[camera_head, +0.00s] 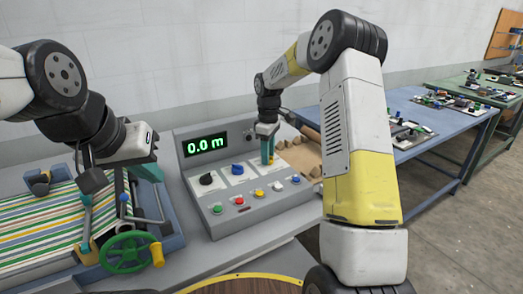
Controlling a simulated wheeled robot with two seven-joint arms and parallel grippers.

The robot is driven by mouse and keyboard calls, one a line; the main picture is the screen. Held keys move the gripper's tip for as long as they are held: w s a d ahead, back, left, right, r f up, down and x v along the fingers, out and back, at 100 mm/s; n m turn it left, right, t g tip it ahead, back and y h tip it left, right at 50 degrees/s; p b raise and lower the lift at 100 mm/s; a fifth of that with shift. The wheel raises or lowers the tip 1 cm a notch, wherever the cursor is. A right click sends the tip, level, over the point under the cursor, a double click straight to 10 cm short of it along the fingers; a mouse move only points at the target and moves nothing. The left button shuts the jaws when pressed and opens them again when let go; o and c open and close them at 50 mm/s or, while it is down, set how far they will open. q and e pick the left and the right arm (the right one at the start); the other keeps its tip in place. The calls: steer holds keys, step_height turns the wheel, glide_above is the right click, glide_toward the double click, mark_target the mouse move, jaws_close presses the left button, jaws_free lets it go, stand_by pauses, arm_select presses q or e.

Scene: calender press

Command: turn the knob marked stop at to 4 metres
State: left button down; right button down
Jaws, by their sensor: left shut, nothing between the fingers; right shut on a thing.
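The grey control console (262,215) stands in the middle with a display (205,144) reading 0.0 m in green. On its upper face sit a black knob (206,179) and a blue knob (237,169), each on a white plate. My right gripper (267,160) points down at the right end of this row, shut on a knob that its fingers mostly hide. The labels are too small to read, so I cannot tell which knob is marked stop at. My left gripper (152,174) is shut and empty, above the press left of the console.
Several coloured buttons (259,193) line the console's lower face. The press at left has striped cloth (40,220), upright levers and a green handwheel (130,252) with a yellow handle. A blue table (440,140) with small parts stands behind at right.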

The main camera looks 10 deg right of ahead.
steer(key=shift+n, duration=0.6)
steer(key=c, duration=0.9)
jaws_free()
step_height(320, 180, up, 8)
steer(key=shift+f, duration=0.2)
steer(key=shift+r, duration=0.15)
